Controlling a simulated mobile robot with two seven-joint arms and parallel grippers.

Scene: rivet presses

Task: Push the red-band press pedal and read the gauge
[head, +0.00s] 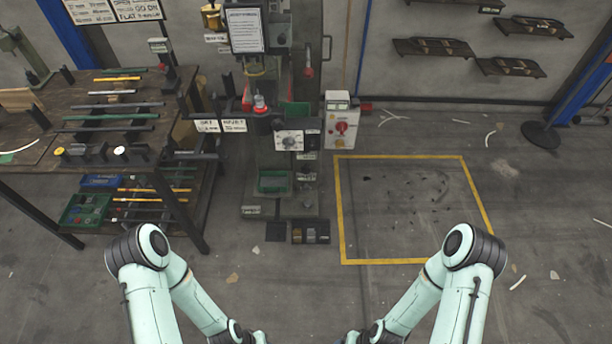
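A grey-green press (272,160) stands against the wall near the middle of the head view. A small red part (260,104) shows at its upper front; I cannot tell whether it is a band marking. A white panel with a dark round dial or knob (289,140) is on the press's front, too small to read. At the foot of the press, a dark low unit (310,232) with several small coloured blocks sits on the floor; I cannot tell which part is a pedal. Both my arms reach in from the bottom, and their grippers are cut off below the frame.
A workbench (108,108) with bars and tools stands left of the press. A switch box with a red knob (341,122) is to its right. Wall shelves (434,48) hang at upper right. Scraps litter the floor.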

